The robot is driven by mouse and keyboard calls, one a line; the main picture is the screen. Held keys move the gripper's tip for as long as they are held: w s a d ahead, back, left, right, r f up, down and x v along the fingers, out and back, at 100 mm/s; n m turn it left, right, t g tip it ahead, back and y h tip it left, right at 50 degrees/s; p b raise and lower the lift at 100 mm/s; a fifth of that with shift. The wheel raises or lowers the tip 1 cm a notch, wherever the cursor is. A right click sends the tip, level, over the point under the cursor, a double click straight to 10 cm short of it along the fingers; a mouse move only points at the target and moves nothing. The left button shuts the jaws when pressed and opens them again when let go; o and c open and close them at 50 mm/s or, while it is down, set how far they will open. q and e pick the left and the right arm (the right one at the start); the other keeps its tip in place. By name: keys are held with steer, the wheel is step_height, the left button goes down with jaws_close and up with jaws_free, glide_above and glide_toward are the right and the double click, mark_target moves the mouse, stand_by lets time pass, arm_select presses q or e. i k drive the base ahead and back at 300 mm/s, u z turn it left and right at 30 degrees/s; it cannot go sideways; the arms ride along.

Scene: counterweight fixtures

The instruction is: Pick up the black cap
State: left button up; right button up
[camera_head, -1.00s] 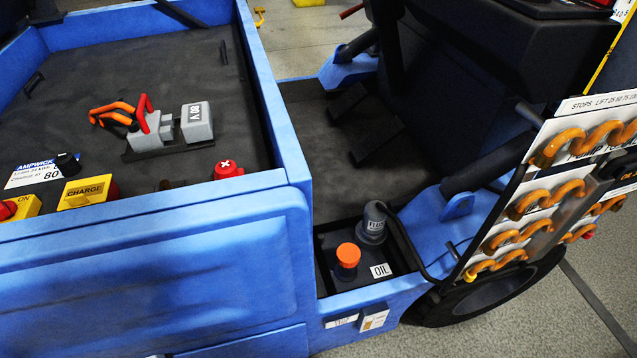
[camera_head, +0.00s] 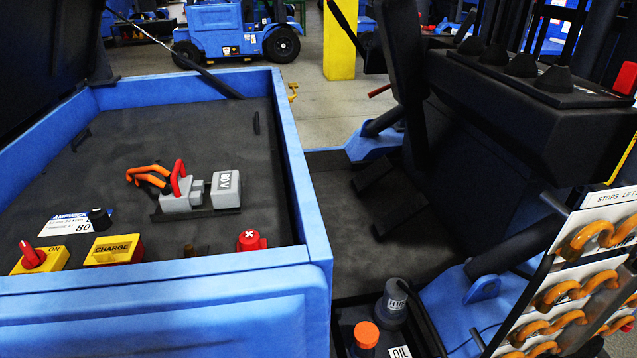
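A small black cap (camera_head: 99,219) sits at the near left of the blue compartment, at the right edge of the white AMPWICK label (camera_head: 66,224). It looks upright. No other small black cap is plain to see, though a dark grey bottle-like piece (camera_head: 393,304) stands by the oil filler at the lower right. Neither of my grippers shows in the view.
Near the black cap are a yellow ON box with a red knob (camera_head: 38,259), a yellow CHARGE box (camera_head: 112,249) and a red cap (camera_head: 251,240). A grey 80 V connector (camera_head: 226,188) lies farther back. The blue front wall (camera_head: 160,303) stands nearer.

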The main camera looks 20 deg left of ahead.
mark_target(98, 218)
steer(key=k, duration=0.45)
steer(key=i, duration=0.45)
steer(key=u, duration=1.9)
